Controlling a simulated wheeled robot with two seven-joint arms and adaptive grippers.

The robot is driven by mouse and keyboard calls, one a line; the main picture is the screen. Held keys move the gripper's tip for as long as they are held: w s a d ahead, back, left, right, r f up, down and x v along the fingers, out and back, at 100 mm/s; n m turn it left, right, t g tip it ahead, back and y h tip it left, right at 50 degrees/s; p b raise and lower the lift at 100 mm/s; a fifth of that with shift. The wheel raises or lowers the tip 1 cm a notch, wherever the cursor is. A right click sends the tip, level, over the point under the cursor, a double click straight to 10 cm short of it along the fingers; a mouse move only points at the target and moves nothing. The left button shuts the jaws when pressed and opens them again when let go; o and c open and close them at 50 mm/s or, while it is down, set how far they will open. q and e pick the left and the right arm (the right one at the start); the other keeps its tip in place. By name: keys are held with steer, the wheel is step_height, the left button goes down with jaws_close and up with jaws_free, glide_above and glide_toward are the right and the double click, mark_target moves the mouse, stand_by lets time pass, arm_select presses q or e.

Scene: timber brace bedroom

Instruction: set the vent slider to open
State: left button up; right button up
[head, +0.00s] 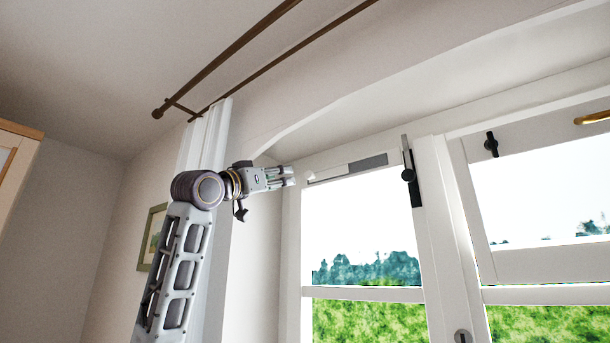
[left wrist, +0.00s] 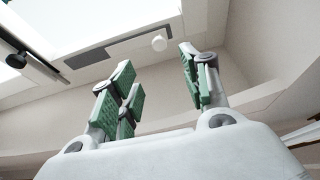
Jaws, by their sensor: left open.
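The vent is a narrow strip along the top of the left window frame. Its dark grey slot (head: 369,162) shows at the right end, and a pale slider plate (head: 331,173) covers the left part. My left gripper (head: 291,176) is open and empty, just left of the vent's left end. In the left wrist view its green-padded fingers (left wrist: 160,78) are spread, with the knob beyond and between their tips. My right gripper is out of view.
A black window latch (head: 408,172) stands right of the vent. The right window pane is tilted, with a brass handle (head: 592,118). A framed picture (head: 152,237) hangs on the wall.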

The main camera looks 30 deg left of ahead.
mark_target(308, 174)
arm_select(q)
steer(key=shift+p+x, duration=2.65)
steer(key=shift+x, duration=3.8)
steer(key=shift+f, duration=0.1)
steer(key=shift+d, duration=0.1)
jaws_close()
